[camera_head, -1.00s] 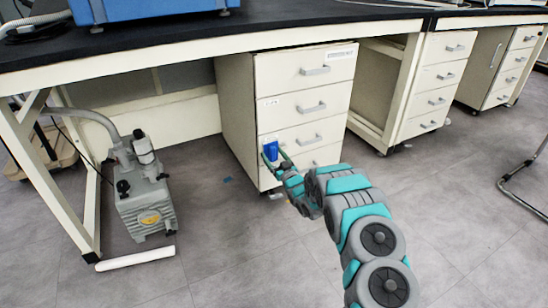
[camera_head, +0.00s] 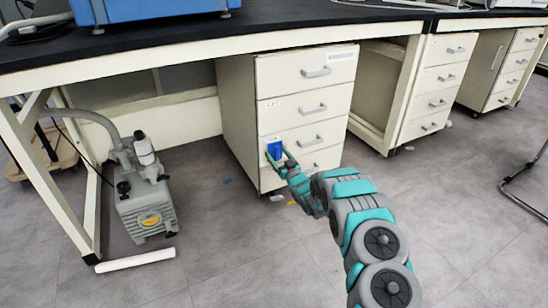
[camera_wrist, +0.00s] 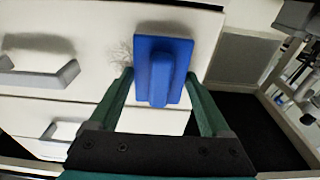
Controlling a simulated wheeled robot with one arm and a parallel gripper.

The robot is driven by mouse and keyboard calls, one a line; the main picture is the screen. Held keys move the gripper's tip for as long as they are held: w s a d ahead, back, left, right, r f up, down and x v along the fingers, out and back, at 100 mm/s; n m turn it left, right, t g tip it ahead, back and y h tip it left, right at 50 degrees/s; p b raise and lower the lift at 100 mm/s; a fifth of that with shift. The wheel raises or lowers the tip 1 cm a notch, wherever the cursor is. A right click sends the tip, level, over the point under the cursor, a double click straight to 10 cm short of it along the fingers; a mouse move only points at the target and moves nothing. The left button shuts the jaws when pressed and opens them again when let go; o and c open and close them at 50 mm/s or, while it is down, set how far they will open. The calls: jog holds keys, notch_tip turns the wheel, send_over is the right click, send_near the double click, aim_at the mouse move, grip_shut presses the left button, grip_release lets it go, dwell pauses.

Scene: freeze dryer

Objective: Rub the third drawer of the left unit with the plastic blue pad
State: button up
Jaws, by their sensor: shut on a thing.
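The plastic blue pad (camera_head: 275,150) is at the left part of the third drawer (camera_head: 312,138) of the left unit. In the wrist view the blue pad (camera_wrist: 177,52) is a flat plate with a raised grip, and it appears to lie flat against the drawer front (camera_wrist: 85,25); I cannot tell how firmly it touches. My gripper (camera_head: 284,160) is shut on the pad, with its green fingers on both sides of the grip in the wrist view (camera_wrist: 160,80). A dark, hair-like smudge (camera_wrist: 118,60) shows on the drawer just left of the pad.
The third drawer's handle (camera_wrist: 40,78) sticks out left of the pad, with the fourth drawer's handle (camera_wrist: 48,140) below. A grey pump (camera_head: 145,195) and a white tube (camera_head: 135,260) are on the floor at left. Open floor lies in front of the unit.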

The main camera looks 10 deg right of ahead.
aim_at(291, 144)
jog(key=shift+w+d, duration=0.3)
jog(key=shift+d, duration=0.55)
jog(key=shift+w+d, duration=0.3)
jog(key=shift+d, duration=0.5)
jog(key=shift+w+d, duration=0.25)
jog(key=shift+d, duration=0.25)
jog(key=shift+c, duration=1.3)
jog(key=shift+w+d+r+b, duration=0.1)
jog(key=shift+w+d+b, duration=0.1)
jog(key=shift+d, duration=0.55)
jog(key=shift+w+d+r+b, duration=0.1)
jog(key=shift+w+d+b, duration=0.1)
jog(key=shift+d, duration=0.85)
jog(key=shift+s+a, duration=0.1)
jog(key=shift+s+a+f, duration=0.1)
jog(key=shift+s+a, duration=0.2)
jog(key=shift+a, duration=0.2)
jog(key=shift+s+a, duration=0.25)
jog(key=shift+a, duration=0.2)
jog(key=shift+s+a+p, duration=0.2)
jog(key=shift+s+a, duration=0.05)
jog(key=shift+a, duration=1.05)
jog(key=shift+s+a+p, duration=0.2)
jog(key=shift+s+a, duration=0.1)
jog(key=shift+a, duration=1)
jog(key=shift+s+a+p, duration=0.2)
jog(key=shift+s+a, duration=0.05)
jog(key=shift+a, duration=1.05)
